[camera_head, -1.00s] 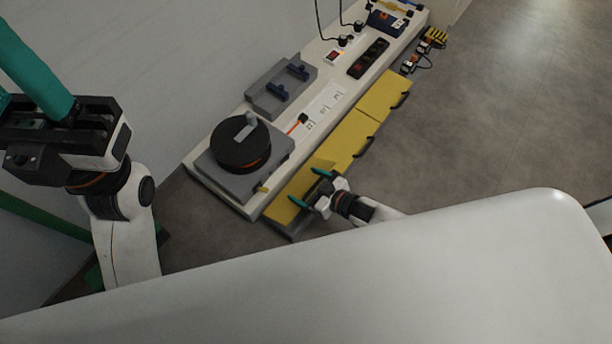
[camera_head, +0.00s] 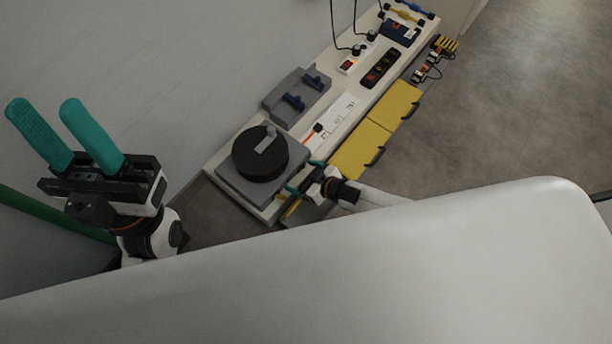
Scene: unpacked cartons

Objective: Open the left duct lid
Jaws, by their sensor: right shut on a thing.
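The yellow duct runs along the front of the long cream board. Its middle lid (camera_head: 354,152) and far lid (camera_head: 394,106) lie flat, with dark handles on the front edge. The left duct lid (camera_head: 290,208) shows only as a narrow yellow strip, tilted up and mostly hidden by my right gripper. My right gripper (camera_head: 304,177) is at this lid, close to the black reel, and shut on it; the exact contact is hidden. My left gripper (camera_head: 44,106) is open and empty at the far left, teal fingers pointing up, away from the duct.
A black round reel (camera_head: 260,154) on a grey base stands right behind the left lid. A grey box with blue switches (camera_head: 296,96), a dark socket strip (camera_head: 381,68) and hanging cables are further along the board. The floor (camera_head: 460,140) to the right is clear.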

